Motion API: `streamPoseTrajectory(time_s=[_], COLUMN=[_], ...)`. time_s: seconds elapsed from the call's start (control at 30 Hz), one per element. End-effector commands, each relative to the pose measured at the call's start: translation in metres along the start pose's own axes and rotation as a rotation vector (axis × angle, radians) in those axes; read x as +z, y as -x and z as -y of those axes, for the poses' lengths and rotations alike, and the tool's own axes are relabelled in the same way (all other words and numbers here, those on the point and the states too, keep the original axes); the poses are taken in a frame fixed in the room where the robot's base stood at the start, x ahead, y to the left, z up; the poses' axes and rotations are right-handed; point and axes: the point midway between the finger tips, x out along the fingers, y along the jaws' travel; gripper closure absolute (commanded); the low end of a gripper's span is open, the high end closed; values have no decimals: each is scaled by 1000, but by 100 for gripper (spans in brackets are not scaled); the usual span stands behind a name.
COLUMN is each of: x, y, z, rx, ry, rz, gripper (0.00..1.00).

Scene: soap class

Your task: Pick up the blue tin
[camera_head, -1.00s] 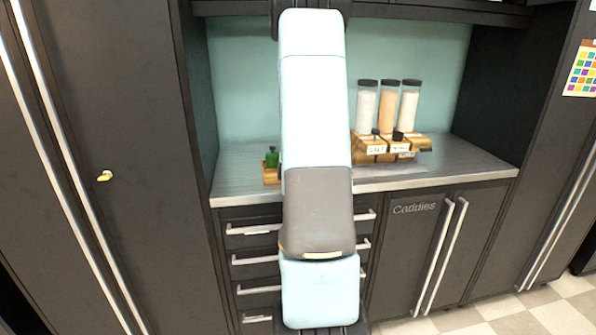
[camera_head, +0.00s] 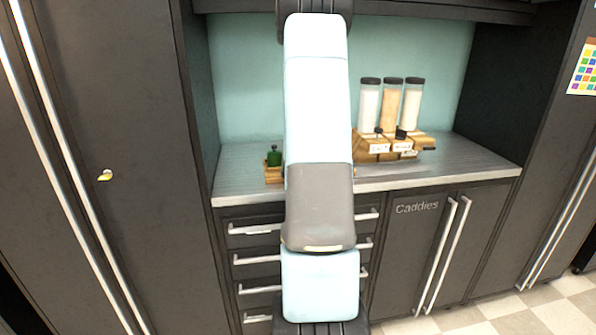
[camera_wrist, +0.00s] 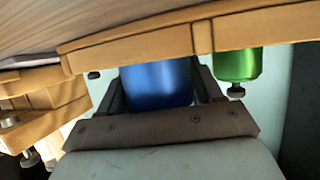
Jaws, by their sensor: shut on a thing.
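The blue tin (camera_wrist: 157,84) shows in the wrist view, which looks upside down. It sits between the two dark fingers of my gripper (camera_wrist: 158,74), which is shut on it. Its far end is hidden behind a wooden edge, so I cannot tell whether it is clear of the wood. In the head view my own arm hides the tin and my gripper.
Several-part wooden stand (camera_head: 372,151) with three black-lidded jars (camera_head: 391,104) is right on the metal counter (camera_head: 235,182).

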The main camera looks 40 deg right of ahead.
Motion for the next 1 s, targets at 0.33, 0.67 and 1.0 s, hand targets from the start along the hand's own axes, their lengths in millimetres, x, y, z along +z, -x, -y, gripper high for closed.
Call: streamPoseTrajectory(time_s=[0.33, 0.67, 1.0], x=[0, -26, -60], y=[0, 11, 63], z=[0, 1, -19], rx=[0, -1, 2], ry=[0, 1, -1], rz=[0, -4, -5], gripper=[73, 73, 73])
